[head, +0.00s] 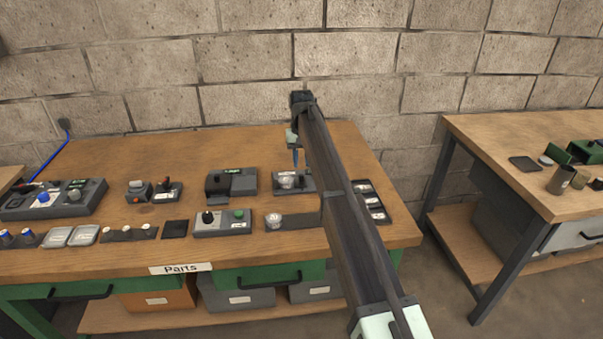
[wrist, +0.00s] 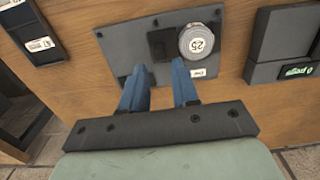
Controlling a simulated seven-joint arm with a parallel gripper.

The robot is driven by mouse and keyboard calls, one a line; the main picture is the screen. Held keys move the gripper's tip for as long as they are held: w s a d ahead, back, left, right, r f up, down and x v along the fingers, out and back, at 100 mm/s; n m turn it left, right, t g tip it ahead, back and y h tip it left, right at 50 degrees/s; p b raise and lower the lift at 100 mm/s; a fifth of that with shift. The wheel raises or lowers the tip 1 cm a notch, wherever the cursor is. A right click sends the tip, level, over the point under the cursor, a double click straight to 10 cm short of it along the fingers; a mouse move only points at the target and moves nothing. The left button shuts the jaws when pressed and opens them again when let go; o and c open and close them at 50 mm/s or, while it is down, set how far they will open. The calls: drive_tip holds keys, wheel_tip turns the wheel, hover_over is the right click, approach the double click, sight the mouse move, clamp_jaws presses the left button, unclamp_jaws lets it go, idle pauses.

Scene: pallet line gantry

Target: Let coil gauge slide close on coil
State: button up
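The coil gauge is a grey plate (wrist: 120,60) under my gripper in the wrist view. On it a round silver coil marked 25 (wrist: 199,41) sits beside a small dark block (wrist: 161,44), which looks like the slide. The block is close to the coil; I cannot tell whether they touch. My gripper (wrist: 160,68) has two blue fingers, apart, with their tips near the block and only plate visible between them. In the head view the coil gauge (head: 306,187) is at the table's right part, below my gripper (head: 296,160), partly hidden by my arm.
A dark fixture with a green label (head: 231,182) stands left of the gauge. A box with knobs (head: 222,222) and a silver round piece (head: 275,221) are in front. A tray with labelled compartments (head: 371,202) lies right. The table's back strip (head: 180,147) is clear.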

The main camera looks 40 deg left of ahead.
sight(302, 175)
drive_tip(key=shift+f, duration=2.8)
drive_tip(key=shift+c, duration=0.2)
clamp_jaws()
